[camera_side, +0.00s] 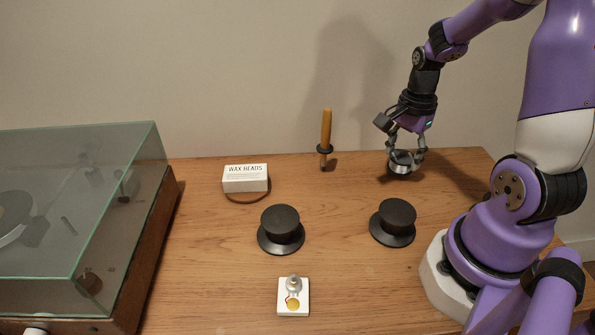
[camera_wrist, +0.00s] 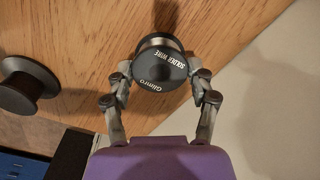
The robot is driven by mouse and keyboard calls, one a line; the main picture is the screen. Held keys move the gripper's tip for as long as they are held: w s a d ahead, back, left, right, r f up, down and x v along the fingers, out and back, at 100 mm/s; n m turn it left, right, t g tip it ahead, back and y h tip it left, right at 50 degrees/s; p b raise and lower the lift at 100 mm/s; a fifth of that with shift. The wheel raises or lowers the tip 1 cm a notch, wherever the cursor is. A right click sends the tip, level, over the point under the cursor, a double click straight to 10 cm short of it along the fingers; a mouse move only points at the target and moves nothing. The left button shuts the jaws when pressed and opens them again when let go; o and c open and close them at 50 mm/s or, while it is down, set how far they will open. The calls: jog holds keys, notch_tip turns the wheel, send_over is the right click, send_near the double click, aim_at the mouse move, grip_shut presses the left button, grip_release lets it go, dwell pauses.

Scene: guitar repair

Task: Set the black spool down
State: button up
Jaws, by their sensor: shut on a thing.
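The black spool (camera_wrist: 160,66) shows in the wrist view with "SOLDER WIRE" and "Glimro" printed on its dark top and a silvery band at its side. My gripper (camera_wrist: 160,82) is shut on it, one finger on each side. In the side view my gripper (camera_side: 404,155) points down at the back right of the table, with the spool (camera_side: 400,164) between its fingers. The spool is close to the wooden tabletop (camera_side: 345,285); I cannot tell whether it touches the wood.
Two black knob-shaped pieces with wide bases stand mid-table, one left (camera_side: 281,230) and one right (camera_side: 393,222). An orange-handled tool (camera_side: 326,135) stands upright behind.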

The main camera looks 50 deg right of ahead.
aim_at(399, 158)
jog(key=shift+f, duration=0.75)
jog(key=o, duration=1.2)
jog(key=shift+f, duration=0.15)
notch_tip(399, 158, up, 13)
jog(key=a+r+n+t, duration=0.3)
jog(key=a+n+t, duration=0.2)
jog(key=a+n, duration=1.1)
jog(key=n, duration=0.4)
jog(key=shift+t, duration=0.3)
